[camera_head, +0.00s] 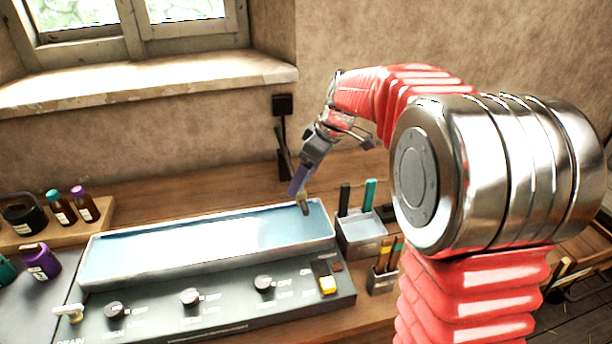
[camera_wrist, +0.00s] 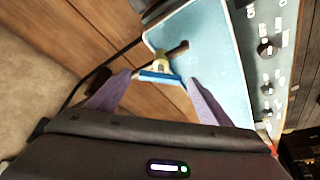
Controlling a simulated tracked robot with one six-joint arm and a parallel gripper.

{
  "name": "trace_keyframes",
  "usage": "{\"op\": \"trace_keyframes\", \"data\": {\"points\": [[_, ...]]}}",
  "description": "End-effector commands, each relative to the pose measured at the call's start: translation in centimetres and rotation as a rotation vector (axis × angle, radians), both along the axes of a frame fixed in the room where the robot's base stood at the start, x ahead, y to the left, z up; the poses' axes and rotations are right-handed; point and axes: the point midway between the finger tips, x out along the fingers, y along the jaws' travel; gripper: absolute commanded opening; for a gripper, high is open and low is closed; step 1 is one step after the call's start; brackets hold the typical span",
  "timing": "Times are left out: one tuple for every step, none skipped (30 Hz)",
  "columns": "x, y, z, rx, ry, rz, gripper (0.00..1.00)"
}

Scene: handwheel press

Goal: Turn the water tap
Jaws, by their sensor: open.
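The water tap shows in the wrist view as a brass body (camera_wrist: 161,63) with a blue bar handle (camera_wrist: 160,77) and a brown spout reaching over the blue-lined basin (camera_wrist: 213,50). In the head view the tap is mostly hidden by my gripper; a small brownish part (camera_head: 304,207) shows at the basin's back right rim. My gripper (camera_head: 298,188) points down at the tap. Its two purple fingers (camera_wrist: 158,80) are open, and in the wrist view the blue handle appears between their tips. I cannot tell whether the fingers touch it.
The basin's front panel has several black knobs (camera_head: 264,284) and a yellow switch (camera_head: 325,281). A pen holder (camera_head: 363,232) stands close right of the basin. Bottles (camera_head: 85,205) stand on a wooden tray at the left.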

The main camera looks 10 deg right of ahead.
Motion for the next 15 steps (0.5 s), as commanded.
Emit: {"op": "trace_keyframes", "data": {"points": [[0.03, 0.10, -0.20, 0.001, 0.001, 0.000, 0.73], [0.06, 0.11, -0.27, 0.000, 0.000, 0.000, 0.73], [0.08, 0.13, -0.33, 0.000, 0.000, 0.000, 0.73], [0.08, 0.13, -0.35, 0.000, 0.000, 0.000, 0.73], [0.09, 0.13, -0.35, 0.000, 0.000, 0.000, 0.73], [0.09, 0.13, -0.34, 0.000, 0.000, 0.000, 0.73], [0.09, 0.13, -0.34, 0.000, 0.000, 0.000, 0.73], [0.09, 0.13, -0.34, 0.000, 0.000, 0.000, 0.73], [0.08, 0.12, -0.33, 0.000, 0.000, 0.000, 0.73], [0.08, 0.12, -0.33, 0.000, 0.000, 0.000, 0.73], [0.09, 0.11, -0.32, 0.000, 0.000, 0.000, 0.71], [0.09, 0.11, -0.32, 0.000, 0.000, 0.000, 0.69], [0.09, 0.11, -0.32, 0.000, 0.000, 0.000, 0.66], [0.09, 0.11, -0.32, 0.000, 0.000, 0.000, 0.64], [0.09, 0.11, -0.32, 0.000, 0.000, 0.000, 0.61]]}}
